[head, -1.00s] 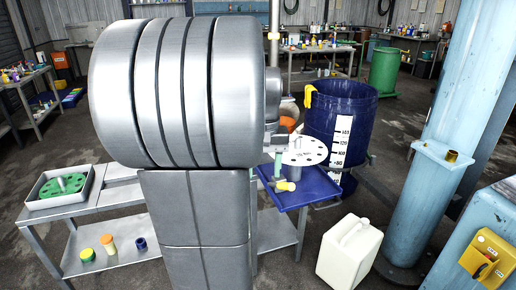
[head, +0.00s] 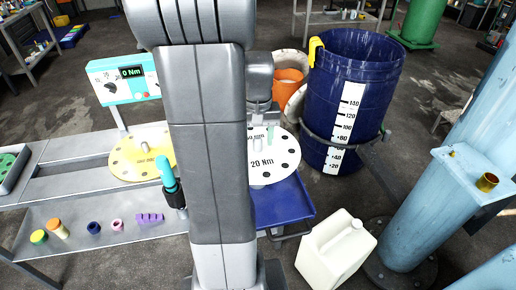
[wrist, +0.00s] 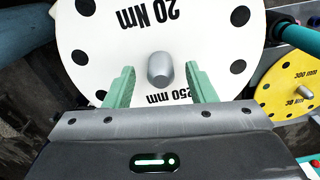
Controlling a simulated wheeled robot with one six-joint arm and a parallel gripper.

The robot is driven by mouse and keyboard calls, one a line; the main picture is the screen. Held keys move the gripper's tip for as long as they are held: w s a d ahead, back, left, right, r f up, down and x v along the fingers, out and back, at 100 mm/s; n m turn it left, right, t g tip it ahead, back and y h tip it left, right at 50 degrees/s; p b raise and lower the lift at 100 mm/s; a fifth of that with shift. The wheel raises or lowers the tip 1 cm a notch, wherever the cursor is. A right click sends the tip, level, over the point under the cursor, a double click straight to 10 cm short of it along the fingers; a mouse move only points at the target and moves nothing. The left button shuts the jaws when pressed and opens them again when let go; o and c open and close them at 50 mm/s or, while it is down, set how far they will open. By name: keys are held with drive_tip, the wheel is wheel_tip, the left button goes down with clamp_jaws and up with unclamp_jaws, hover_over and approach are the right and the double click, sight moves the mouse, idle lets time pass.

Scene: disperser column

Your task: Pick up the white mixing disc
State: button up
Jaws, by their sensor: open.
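The white mixing disc (head: 276,173) is marked 20 Nm and has dark holes around its rim. In the head view it is over the blue tray, its left side hidden behind my arm. It fills much of the wrist view (wrist: 208,40), where 250 mm also shows on it. A grey rounded knob (wrist: 160,68) stands at its middle. My gripper (wrist: 161,82) is open, with one green finger on each side of the knob and a gap on both sides. I cannot tell how far the fingertips are above the disc.
A yellow disc (head: 133,158) lies on the grey bench to the left, and also shows in the wrist view (wrist: 283,85). A torque display (head: 122,80) stands behind it. A blue drum (head: 322,85) is behind the tray (head: 287,205). A white canister (head: 335,250) stands at front right.

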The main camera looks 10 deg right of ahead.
drive_tip(key=shift+s+f, duration=0.15)
drive_tip(key=shift+f, duration=0.45)
clamp_jaws()
drive_tip(key=shift+r, duration=0.1)
